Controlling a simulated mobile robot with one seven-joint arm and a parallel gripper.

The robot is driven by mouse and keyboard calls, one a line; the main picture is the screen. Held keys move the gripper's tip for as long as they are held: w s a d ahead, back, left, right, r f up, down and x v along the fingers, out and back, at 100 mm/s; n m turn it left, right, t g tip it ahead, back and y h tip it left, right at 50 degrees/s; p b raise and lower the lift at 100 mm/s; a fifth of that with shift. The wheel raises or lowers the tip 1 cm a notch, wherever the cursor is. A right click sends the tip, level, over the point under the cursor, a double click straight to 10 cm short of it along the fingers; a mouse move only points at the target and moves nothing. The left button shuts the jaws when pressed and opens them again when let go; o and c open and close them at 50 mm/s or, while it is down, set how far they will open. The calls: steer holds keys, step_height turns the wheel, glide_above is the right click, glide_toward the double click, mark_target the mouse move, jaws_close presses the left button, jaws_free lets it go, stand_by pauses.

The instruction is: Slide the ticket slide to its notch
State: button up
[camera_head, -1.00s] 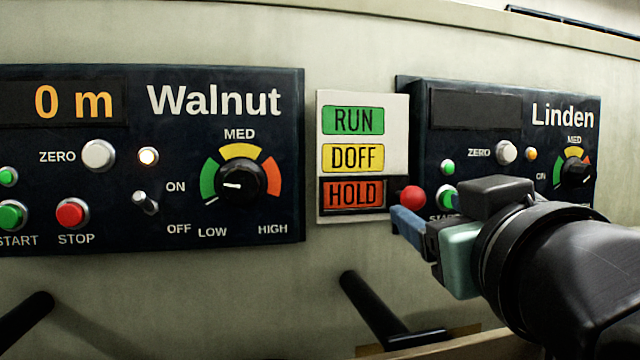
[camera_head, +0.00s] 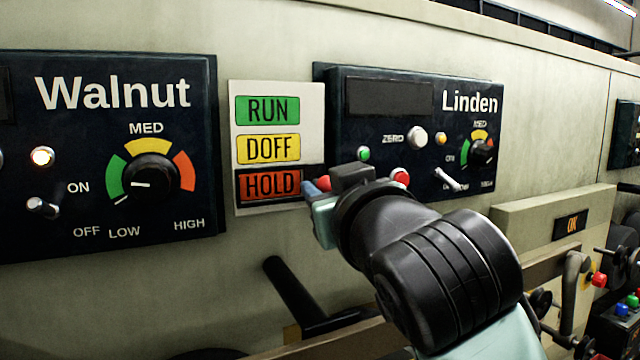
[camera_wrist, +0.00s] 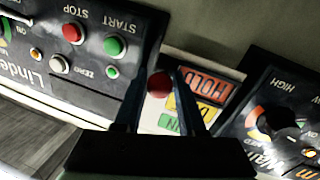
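The ticket board (camera_head: 233,150) is a pale plate between the Walnut and Linden panels, with green RUN, yellow DOFF and red HOLD labels stacked top to bottom. The slide is a dark frame (camera_head: 275,203) around HOLD, the lowest label, with a red ball knob (camera_head: 323,183) at its right side. My gripper (camera_head: 314,192) is at the knob, and its near finger partly hides it in the head view. In the wrist view the knob (camera_wrist: 159,84) sits between the two spread fingers of my gripper (camera_wrist: 170,78); firm contact does not show.
The Walnut panel (camera_head: 90,150) is left of the board, and the Linden panel (camera_head: 385,130), with buttons and a toggle, is close behind my gripper on the right. A dark bar (camera_head: 290,290) sticks out below the board. A ledge (camera_head: 550,215) and colored-knob equipment stand farther right.

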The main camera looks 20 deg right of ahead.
mark_target(319, 111)
jaws_close()
steer(key=shift+r+p, duration=3.65)
steer(key=shift+r, duration=0.9)
steer(key=o, duration=0.6)
jaws_free()
